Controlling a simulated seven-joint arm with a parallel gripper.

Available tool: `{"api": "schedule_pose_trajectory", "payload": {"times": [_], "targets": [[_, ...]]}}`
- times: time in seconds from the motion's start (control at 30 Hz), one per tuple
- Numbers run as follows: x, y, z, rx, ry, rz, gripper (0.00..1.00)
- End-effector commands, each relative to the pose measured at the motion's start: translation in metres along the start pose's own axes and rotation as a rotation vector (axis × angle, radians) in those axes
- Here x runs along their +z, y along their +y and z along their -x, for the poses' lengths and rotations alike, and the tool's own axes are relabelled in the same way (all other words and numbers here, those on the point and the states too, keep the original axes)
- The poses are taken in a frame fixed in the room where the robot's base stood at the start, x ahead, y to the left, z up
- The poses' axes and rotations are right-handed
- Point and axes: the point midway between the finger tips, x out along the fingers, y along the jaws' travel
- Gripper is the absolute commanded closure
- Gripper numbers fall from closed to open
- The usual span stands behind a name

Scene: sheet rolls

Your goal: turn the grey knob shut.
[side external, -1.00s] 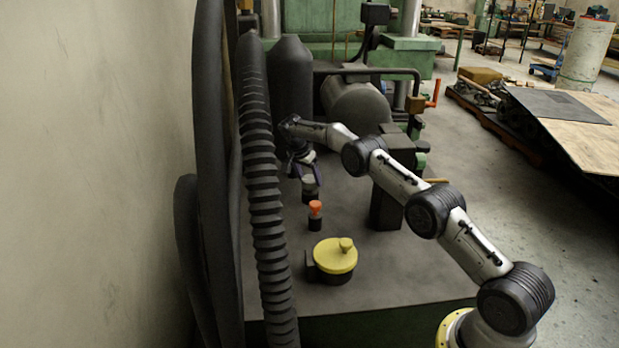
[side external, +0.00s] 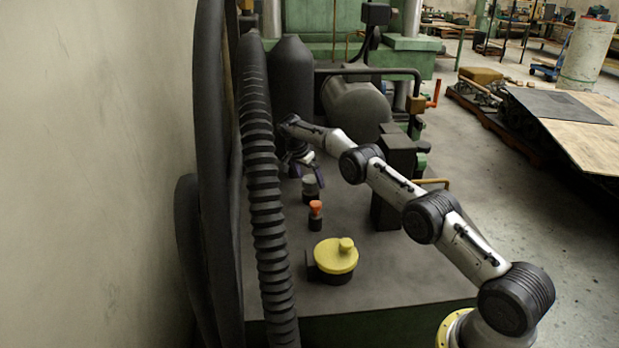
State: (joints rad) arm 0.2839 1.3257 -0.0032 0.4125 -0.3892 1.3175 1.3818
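The grey knob (side external: 310,181) stands upright on a dark round base on the bench, behind the orange knob. My gripper (side external: 305,168) is just above it and points down. Its fingers look spread apart with nothing between them, and the grey knob's top shows below them. The gap between fingertips and knob is small, and I cannot tell for sure whether they touch. Any mark showing the knob's turn is too small to read.
An orange knob (side external: 315,208) on a dark base stands in front of the grey one. A yellow-lidded dark pot (side external: 335,256) is nearer the bench's front edge. A ribbed black hose (side external: 264,190) runs along the left. A dark block (side external: 386,212) stands to the right.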

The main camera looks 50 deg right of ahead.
Motion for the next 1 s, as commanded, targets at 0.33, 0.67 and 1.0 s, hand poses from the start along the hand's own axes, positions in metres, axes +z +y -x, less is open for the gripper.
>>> {"api": "schedule_pose_trajectory", "payload": {"times": [0.33,0.67,1.0], "targets": [[-0.006,-0.001,0.012,-0.003,0.002,-0.001,0.0],[-0.014,0.009,0.043,0.0,0.001,0.001,0.0],[-0.015,0.031,0.071,-0.001,0.001,0.0,0.0]]}}
